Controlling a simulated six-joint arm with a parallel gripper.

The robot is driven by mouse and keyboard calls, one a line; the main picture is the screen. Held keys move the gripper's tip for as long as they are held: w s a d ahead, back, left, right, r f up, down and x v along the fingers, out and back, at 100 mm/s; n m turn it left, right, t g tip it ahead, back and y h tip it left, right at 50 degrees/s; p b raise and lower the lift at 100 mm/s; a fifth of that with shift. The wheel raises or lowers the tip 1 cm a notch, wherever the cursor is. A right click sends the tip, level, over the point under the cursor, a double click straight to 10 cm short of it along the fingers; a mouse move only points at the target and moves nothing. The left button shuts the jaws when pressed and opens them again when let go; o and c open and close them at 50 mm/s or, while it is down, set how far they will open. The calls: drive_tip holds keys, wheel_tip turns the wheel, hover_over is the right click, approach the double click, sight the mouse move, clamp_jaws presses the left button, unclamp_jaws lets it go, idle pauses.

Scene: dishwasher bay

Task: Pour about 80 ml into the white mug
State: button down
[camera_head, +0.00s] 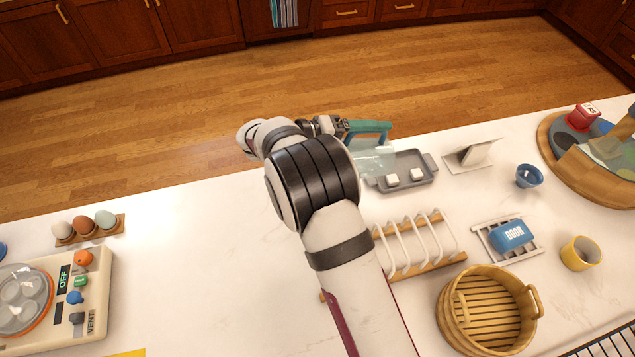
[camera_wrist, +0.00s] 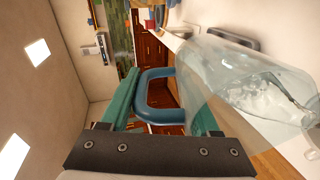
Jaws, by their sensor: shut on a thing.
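My gripper (camera_head: 352,128) is shut on the blue-teal handle of a clear jug (camera_head: 374,158), above the counter's far edge, just left of a grey tray. In the wrist view the handle (camera_wrist: 157,88) lies between my teal fingers (camera_wrist: 160,100). The see-through jug body (camera_wrist: 245,85) fills the right side there and seems to hold clear liquid; its level and the jug's exact tilt are hard to read. My arm hides part of the counter.
The grey tray (camera_head: 409,182) holds two white cubes. A white rack (camera_head: 418,245), a blue cup (camera_head: 528,176), a yellow mug (camera_head: 580,253), a blue sponge (camera_head: 511,235) and a round wooden basket (camera_head: 488,310) stand to the right. The counter (camera_head: 190,260) left of my arm is mostly clear.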

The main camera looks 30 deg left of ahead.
sight(388, 143)
drive_tip(key=shift+w+d+f+g+y, duration=0.9)
drive_tip(key=shift+w+d+f+g, duration=0.1)
drive_tip(key=shift+w+f, duration=0.1)
drive_tip(key=shift+f, duration=0.35)
drive_tip(key=shift+w+d+f+g+y, duration=0.4)
drive_tip(key=shift+f+g+y, duration=0.2)
drive_tip(key=shift+g+y, duration=0.2)
drive_tip(key=shift+w+f+g+y, duration=0.15)
drive_tip(key=shift+g+y, duration=0.25)
drive_tip(key=shift+d, duration=0.1)
